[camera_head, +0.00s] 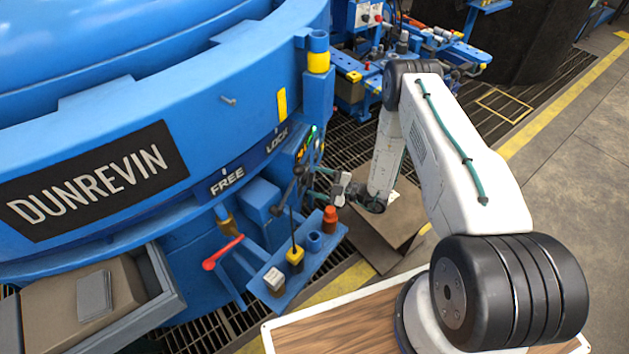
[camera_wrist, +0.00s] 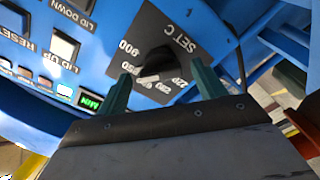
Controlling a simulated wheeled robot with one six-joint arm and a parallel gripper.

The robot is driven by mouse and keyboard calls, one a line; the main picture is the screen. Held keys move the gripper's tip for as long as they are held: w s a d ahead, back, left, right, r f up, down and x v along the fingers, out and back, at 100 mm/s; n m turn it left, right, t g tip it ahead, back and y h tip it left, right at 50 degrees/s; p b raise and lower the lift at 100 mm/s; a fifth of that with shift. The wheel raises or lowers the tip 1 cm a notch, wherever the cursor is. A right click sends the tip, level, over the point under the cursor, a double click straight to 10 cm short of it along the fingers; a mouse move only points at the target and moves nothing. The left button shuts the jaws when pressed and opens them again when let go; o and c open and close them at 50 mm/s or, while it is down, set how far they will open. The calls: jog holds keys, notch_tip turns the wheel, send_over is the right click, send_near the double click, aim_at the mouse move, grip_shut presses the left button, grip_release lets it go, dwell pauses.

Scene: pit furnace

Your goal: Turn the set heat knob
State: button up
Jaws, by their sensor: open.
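The set heat knob (camera_wrist: 157,62) is a black knob on a dark dial plate (camera_wrist: 185,40) lettered SET C, with numbers around it, on a blue panel in the wrist view. The plate appears upside down there. My gripper (camera_wrist: 160,83) has two green fingers spread apart, one on each side of the knob's lower part in the picture. Nothing shows between them but the knob and dial; I cannot tell whether either finger touches the knob. In the head view my gripper (camera_head: 322,184) is at the blue furnace's side, and the knob cannot be made out.
Beside the dial are a LID UP button (camera_wrist: 64,47), a RESET label and a lit green MIN display (camera_wrist: 90,102). In the head view, a blue shelf (camera_head: 305,268) with small items and a red-ended lever (camera_head: 222,253) stand close below my gripper.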

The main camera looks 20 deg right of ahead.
jog(key=v, duration=0.6)
dwell(0.3)
